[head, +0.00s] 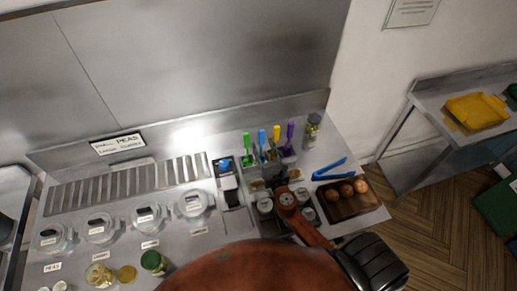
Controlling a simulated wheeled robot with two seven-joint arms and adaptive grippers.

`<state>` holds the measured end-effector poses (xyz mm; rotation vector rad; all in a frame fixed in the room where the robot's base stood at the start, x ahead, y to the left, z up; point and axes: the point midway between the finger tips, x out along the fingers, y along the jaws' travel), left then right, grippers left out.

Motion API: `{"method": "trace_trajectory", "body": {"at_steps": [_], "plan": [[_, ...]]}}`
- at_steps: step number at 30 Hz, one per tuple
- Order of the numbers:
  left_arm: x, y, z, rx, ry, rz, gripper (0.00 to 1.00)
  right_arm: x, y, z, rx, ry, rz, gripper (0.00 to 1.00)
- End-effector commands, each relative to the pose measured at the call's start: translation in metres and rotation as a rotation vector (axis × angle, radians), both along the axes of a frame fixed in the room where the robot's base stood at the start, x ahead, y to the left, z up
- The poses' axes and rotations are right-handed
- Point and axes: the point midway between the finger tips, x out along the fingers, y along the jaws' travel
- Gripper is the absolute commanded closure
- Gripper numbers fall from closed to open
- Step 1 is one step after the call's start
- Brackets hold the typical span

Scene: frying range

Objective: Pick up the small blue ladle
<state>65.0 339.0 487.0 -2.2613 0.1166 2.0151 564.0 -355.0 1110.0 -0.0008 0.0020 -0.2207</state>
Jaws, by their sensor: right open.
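The small blue ladle (262,138) stands upright, handle up, in a row with a green-handled, a yellow-handled and a purple-handled one at the back of the steel counter. Its lower end is hard to make out among the small containers. My right gripper (270,177) is open, just in front of the row and apart from the blue handle. It is small and dark, partly hidden behind my orange wrist. My left gripper is not in view.
Blue tongs (331,170) and a wooden tray (338,207) with round brown items lie to the right. A jar (312,130) stands behind them. Several lidded clear containers line the left. A yellow tray (475,111) sits on a separate side table.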

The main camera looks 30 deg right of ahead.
Motion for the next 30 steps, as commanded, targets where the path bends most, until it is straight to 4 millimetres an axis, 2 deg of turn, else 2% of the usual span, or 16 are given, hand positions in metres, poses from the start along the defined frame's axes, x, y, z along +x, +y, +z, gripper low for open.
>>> {"method": "trace_trajectory", "body": {"at_steps": [6, 10, 15, 22, 25, 30], "plan": [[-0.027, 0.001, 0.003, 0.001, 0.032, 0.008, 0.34, 0.017, -0.015, 0.001, -0.001, 0.001, -0.016, 0.59], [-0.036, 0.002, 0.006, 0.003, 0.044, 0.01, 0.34, 0.034, -0.022, 0.001, 0.0, 0.0, -0.02, 0.59], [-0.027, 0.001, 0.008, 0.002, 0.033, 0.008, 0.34, 0.055, -0.027, 0.0, 0.0, 0.0, -0.019, 0.59], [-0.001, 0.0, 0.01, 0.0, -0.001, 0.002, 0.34, 0.061, -0.027, -0.001, 0.0, 0.001, -0.017, 0.59], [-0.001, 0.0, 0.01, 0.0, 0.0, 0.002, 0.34, 0.061, -0.026, -0.001, 0.0, 0.001, -0.015, 0.61], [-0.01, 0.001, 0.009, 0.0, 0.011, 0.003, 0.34, 0.061, -0.026, -0.001, 0.0, 0.001, -0.015, 0.72]]}}
